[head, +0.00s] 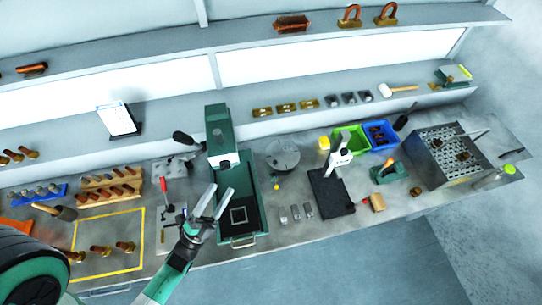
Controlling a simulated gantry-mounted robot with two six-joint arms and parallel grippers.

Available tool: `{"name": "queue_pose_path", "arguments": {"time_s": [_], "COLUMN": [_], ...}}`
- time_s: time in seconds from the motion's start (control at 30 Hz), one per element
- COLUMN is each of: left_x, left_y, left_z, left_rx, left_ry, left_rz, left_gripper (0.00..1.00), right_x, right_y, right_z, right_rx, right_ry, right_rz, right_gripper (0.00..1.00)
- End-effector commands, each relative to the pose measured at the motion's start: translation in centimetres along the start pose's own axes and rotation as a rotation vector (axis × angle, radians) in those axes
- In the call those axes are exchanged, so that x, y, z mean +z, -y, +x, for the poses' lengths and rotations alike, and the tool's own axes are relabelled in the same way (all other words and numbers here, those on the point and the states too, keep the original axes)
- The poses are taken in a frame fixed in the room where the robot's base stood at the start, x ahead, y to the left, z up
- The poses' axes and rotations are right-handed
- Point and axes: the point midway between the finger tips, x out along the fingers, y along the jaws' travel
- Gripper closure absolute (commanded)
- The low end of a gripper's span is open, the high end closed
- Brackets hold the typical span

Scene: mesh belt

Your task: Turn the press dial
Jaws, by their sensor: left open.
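A green bench press (218,125) stands at the middle of the bench, with a black lever arm (183,138) at its left. A round grey disc (283,155) with small marks lies just right of it; I cannot tell if this is the press dial. A small yellow knob (277,187) sits below the disc. My left gripper (222,189) is open and empty, in front of the green press's base. Its fingers point up and away, apart from the disc, and hide part of the press's left side. My right gripper is not in view.
A white-headed stand on a black plate (331,192) is to the right, with green (351,139) and blue (383,134) bins behind it. A perforated metal crate (420,158) is at far right. Grey blocks (283,215) lie near the front edge. A yellow-outlined area (143,238) is at left.

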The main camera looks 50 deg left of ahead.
Motion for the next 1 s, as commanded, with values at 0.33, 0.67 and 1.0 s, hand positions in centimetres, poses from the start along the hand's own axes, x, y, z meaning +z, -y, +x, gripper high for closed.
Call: {"name": "queue_pose_path", "arguments": {"time_s": [0.33,0.67,1.0], "left_x": [1.9,2.2,3.2], "left_y": [-1.3,-1.2,-1.7], "left_z": [-4.4,0.0,6.4], "left_rx": [0.042,0.040,0.041], "left_ry": [0.128,0.121,0.126], "left_rz": [0.013,0.010,0.012], "left_gripper": [0.30,0.30,0.30], "right_x": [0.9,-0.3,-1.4], "right_y": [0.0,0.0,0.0], "right_z": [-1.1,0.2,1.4], "right_rx": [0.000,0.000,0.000], "right_ry": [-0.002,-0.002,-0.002], "right_rz": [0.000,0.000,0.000], "right_gripper": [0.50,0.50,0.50]}}
